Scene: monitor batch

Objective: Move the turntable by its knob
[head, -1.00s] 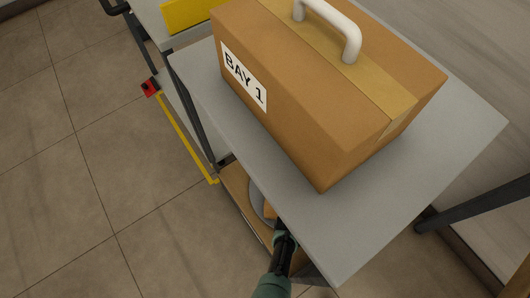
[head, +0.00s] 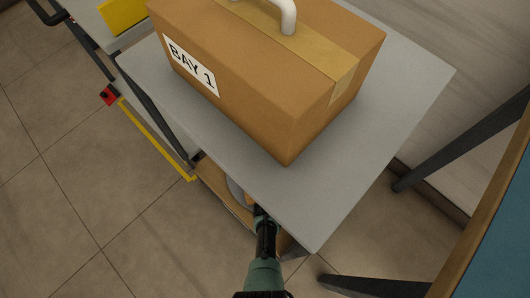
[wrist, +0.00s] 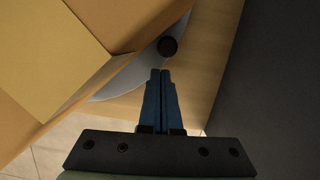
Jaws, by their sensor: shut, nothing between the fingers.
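The turntable (wrist: 124,83) is a light grey disc on a wooden lower shelf, and a tan carton (wrist: 60,60) covers much of it in the wrist view. Its black round knob (wrist: 168,46) stands near the disc's rim. My gripper (wrist: 161,72) is shut and empty, its blue fingertips just short of the knob in the picture; I cannot tell whether they touch it. In the head view a small part of the turntable (head: 236,191) shows beside my gripper (head: 260,210), under the grey upper top. The knob is hidden there.
The grey upper top (head: 370,150) overhangs the wooden shelf (head: 212,183) and carries a large box marked BAY 1 (head: 255,75). A dark panel (wrist: 275,80) stands close on the right in the wrist view. A blue-topped table (head: 505,240) is at the right.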

